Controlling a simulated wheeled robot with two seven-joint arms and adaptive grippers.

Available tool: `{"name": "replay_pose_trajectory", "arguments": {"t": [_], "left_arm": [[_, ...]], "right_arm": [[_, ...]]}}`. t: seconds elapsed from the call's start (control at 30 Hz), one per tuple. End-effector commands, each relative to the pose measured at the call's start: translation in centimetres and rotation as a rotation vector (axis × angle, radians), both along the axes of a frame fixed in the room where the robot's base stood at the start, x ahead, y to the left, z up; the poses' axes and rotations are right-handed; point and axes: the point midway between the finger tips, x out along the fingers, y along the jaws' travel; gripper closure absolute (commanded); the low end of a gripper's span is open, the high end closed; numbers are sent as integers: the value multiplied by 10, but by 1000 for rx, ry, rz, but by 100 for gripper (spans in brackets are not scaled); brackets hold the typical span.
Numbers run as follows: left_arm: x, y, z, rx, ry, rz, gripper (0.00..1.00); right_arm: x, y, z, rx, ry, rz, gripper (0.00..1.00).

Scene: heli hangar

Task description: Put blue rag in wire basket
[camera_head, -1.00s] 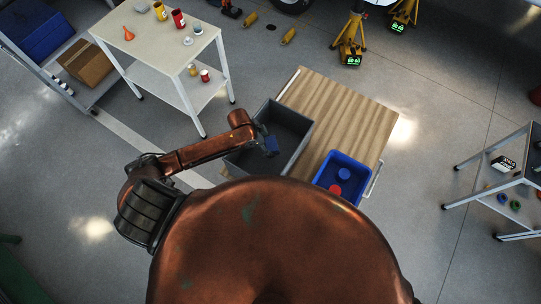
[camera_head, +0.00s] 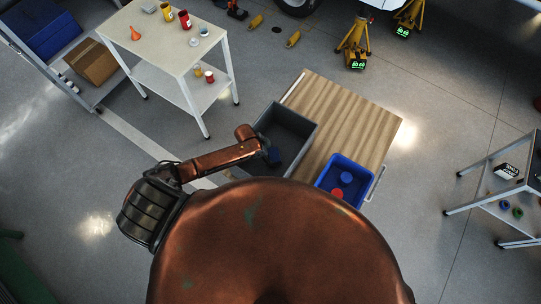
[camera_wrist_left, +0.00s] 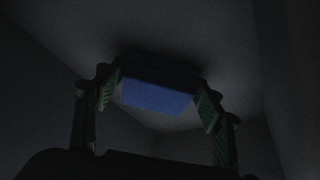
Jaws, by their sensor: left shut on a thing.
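My left gripper (camera_head: 273,156) reaches into a dark grey open bin (camera_head: 305,140) on the wooden-topped cart. It is shut on a blue thing (camera_wrist_left: 157,97), which I take to be the blue rag. In the left wrist view it sits between the two green-padded fingers (camera_wrist_left: 158,105), with dim grey bin walls around. In the head view the blue thing (camera_head: 275,157) is small and dark, partly hidden by the gripper. The grey bin looks solid-walled; I see no clear wire basket. My right gripper is not in view.
A blue tray (camera_head: 322,181) with a blue and a red round thing is on the cart (camera_head: 352,120), right of the grey bin. A white table (camera_head: 160,42) with jars stands at the upper left. A grey shelf stand (camera_head: 490,200) is at the right.

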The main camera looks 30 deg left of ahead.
Motion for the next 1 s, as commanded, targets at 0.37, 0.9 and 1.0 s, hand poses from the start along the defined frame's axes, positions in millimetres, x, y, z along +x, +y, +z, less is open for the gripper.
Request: {"name": "replay_pose_trajectory", "arguments": {"t": [0.37,0.9,1.0], "left_arm": [[0,0,-2,0,0,0,20],[-8,13,36,2,-2,-2,20],[-14,19,56,1,-1,-1,20]], "right_arm": [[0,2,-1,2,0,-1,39],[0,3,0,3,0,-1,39],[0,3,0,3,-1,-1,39]]}}
